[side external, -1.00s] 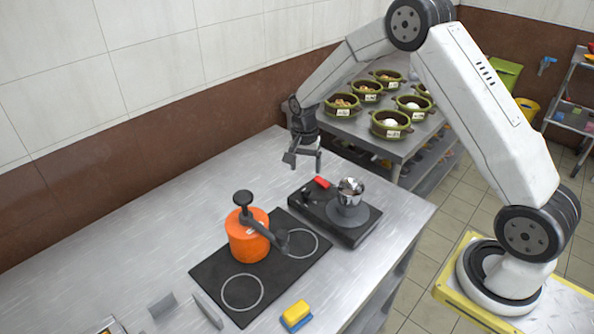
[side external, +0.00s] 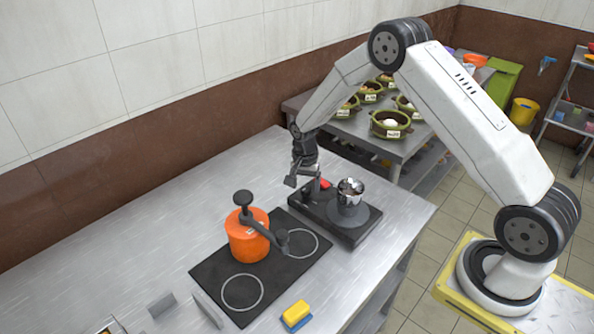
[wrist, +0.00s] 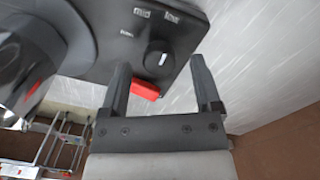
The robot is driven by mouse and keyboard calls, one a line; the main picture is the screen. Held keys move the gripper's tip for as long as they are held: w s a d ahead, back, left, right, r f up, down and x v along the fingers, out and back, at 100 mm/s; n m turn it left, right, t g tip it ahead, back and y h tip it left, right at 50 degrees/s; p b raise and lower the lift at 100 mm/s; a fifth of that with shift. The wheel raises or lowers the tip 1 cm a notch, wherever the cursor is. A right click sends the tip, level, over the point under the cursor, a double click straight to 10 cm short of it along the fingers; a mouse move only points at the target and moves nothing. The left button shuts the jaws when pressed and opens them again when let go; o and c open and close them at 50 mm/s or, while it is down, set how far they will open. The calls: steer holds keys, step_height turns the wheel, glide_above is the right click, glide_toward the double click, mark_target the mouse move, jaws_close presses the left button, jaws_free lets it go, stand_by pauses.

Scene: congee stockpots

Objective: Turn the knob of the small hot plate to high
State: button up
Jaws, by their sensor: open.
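The small hot plate (side external: 322,213) is a low black unit on the steel counter. In the wrist view its black body (wrist: 105,45) fills the top left. A red block-like part (wrist: 145,90) sits at the plate's edge beside the knob. My gripper (side external: 303,186) is open, low at the plate's far left end. In the wrist view the fingers (wrist: 160,68) appear on either side of the knob; contact cannot be told. In the side view the knob is not clearly visible.
A shiny metal cup (side external: 350,187) stands on the hot plate's round grey burner. An orange pot (side external: 247,240) with a dark handle stands on a black two-ring cooktop (side external: 213,272). A yellow and blue sponge (side external: 296,313) lies in front.

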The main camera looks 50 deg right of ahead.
steer(key=shift+f, duration=0.6)
jaws_close()
